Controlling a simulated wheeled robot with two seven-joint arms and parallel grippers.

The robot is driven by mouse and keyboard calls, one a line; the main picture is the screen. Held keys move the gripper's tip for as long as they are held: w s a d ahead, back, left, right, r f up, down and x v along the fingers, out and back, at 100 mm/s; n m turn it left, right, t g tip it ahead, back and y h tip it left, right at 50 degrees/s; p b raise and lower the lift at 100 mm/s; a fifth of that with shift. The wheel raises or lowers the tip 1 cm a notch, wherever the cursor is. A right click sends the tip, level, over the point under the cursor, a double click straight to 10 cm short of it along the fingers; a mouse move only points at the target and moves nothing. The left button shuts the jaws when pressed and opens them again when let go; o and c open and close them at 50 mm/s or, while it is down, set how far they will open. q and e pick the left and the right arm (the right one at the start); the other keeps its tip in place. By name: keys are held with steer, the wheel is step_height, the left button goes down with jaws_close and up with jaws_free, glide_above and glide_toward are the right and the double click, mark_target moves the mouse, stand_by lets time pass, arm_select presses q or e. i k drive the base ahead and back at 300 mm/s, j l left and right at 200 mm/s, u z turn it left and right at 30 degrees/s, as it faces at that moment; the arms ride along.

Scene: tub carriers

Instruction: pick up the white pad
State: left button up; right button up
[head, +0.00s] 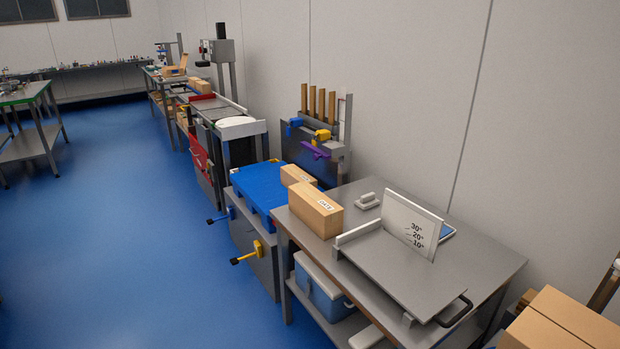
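A small white pad (367,201) with a raised grip on top lies flat on the grey metal table (470,262). It is near the table's back edge, just left of an upright white board (411,226) marked 30°, 20° and 10°. A wooden block (316,209) with a label stands to its left and front. Neither of my grippers is in view.
A grey plate (390,265) with a raised edge and a dark handle lies in front of the board. A blue bin (322,290) sits on the lower shelf. A blue platform (258,187) stands left of the table. Cardboard boxes (560,322) are at lower right. The blue floor (130,240) at left is open.

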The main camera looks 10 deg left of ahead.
mark_target(367, 200)
steer(key=i+j+z, duration=0.1)
steer(key=z, duration=0.95)
steer(key=j+z, duration=0.25)
steer(key=j, duration=0.2)
steer(key=j+z, duration=0.25)
steer(key=j, duration=0.2)
steer(key=k+j+z, duration=0.1)
steer(key=j+z, duration=0.2)
steer(key=j, duration=0.15)
steer(key=k+j+z, duration=0.1)
steer(key=j+z, duration=0.15)
steer(key=j, duration=0.2)
steer(key=k+j+z, duration=0.25)
steer(key=j, duration=0.15)
steer(key=i, duration=0.1)
